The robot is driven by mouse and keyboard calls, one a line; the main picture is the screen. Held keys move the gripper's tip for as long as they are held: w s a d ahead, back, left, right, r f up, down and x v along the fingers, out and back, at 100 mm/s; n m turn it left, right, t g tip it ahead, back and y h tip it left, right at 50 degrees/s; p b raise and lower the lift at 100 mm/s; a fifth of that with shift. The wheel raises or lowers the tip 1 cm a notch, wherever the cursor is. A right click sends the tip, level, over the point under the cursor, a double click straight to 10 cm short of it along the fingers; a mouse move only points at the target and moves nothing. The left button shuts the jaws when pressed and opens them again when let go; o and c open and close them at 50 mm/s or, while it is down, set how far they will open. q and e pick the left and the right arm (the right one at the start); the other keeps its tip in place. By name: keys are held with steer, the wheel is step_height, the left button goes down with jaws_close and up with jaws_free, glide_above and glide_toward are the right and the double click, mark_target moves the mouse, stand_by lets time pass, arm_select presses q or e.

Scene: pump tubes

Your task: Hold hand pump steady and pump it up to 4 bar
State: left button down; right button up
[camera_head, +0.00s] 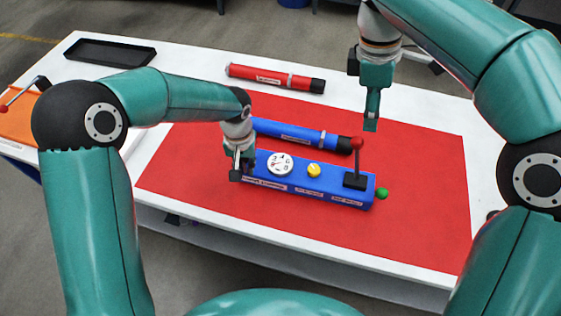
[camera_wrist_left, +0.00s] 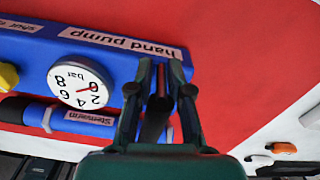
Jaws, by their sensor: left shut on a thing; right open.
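The blue hand pump (camera_head: 312,183) lies on the red mat (camera_head: 420,220), with a white gauge, a yellow knob, a lever with a red ball top (camera_head: 357,144) and a green knob (camera_head: 382,193) at its right end. My left gripper (camera_head: 237,172) is shut at the pump's left end; it also shows in the left wrist view (camera_wrist_left: 161,100). The gauge (camera_wrist_left: 79,84) appears upside down there, its red needle near 0. My right gripper (camera_head: 371,122) is open and empty, above the mat, up and to the right of the red ball.
A blue tube (camera_head: 300,135) lies just behind the pump. A red tube (camera_head: 275,79) lies farther back on the white table (camera_head: 190,62). A black tray (camera_head: 108,53) is at the back left. The mat's right side is clear.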

mark_target(357, 138)
steer(key=shift+h, duration=0.3)
steer(key=shift+s+a+f, duration=0.1)
steer(key=shift+f, duration=2.65)
steer(key=shift+s+a+f, duration=0.1)
steer(key=shift+f, duration=2.65)
jaws_close()
